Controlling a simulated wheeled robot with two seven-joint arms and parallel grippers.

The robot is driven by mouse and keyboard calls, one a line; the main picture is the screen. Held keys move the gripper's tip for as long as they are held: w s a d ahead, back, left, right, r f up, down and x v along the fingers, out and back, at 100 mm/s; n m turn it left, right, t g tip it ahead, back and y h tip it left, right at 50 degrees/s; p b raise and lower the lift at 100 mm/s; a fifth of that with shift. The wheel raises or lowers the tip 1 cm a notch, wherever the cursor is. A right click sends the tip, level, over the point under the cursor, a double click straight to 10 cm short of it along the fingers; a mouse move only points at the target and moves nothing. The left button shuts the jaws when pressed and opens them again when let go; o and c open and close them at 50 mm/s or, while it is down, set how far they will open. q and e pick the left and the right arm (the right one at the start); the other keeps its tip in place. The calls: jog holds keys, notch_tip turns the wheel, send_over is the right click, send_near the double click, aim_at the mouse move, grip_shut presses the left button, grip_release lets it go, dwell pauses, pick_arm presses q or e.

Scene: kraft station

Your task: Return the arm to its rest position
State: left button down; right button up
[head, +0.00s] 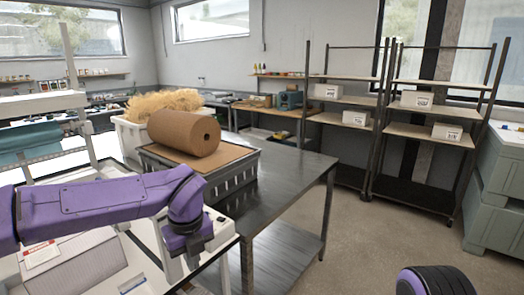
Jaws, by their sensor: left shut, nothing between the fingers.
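My left arm (100,205), purple, reaches in from the left above a white work surface. Its forearm is nearly level and its wrist bends down. My left gripper (180,262) hangs below the wrist near the right end of that surface; it is shut and empty. The fingertips are small and hard to make out against the white surface. A purple and black rounded part of my right arm (435,281) shows at the bottom right edge; the right gripper is out of the picture.
A brown paper roll (180,133) lies on a board over a grey crate (232,178) on a dark metal table (285,178). A white bin of shredded paper (128,138) stands behind. Shelves with several white boxes (416,99) stand at the back right. Floor (380,235) is clear between.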

pick_arm(q)
jog(key=w+a+f+m+t+y, duration=0.2)
jog(key=a+f+m+t+y, duration=0.25)
jog(key=f+m, duration=0.65)
jog(key=s+a+f+m+t+b, duration=0.1)
jog(key=s+a+f+m+b, duration=0.15)
jog(key=f+m, duration=0.5)
jog(key=s+a+f+m+t+b, duration=0.1)
jog(key=s+f+m, duration=0.4)
jog(key=f, duration=0.4)
jog(key=s+a+f+m+g+b, duration=0.1)
jog(key=s+f+m, duration=0.3)
jog(key=s, duration=0.4)
jog(key=s+a+f+m+g+h+b, duration=0.1)
jog(key=s+a+f+m+g, duration=0.1)
jog(key=s+f+m, duration=0.3)
jog(key=s+a+f+m+g+b, duration=0.1)
jog(key=s+a+f+m, duration=0.2)
jog(key=s+f, duration=0.4)
jog(key=s+m, duration=0.1)
jog(key=s, duration=0.4)
jog(key=shift+s+a+h, duration=0.15)
jog(key=shift+a+h, duration=0.15)
jog(key=shift+h, duration=0.05)
jog(key=shift+f+b, duration=0.1)
jog(key=shift+b, duration=0.2)
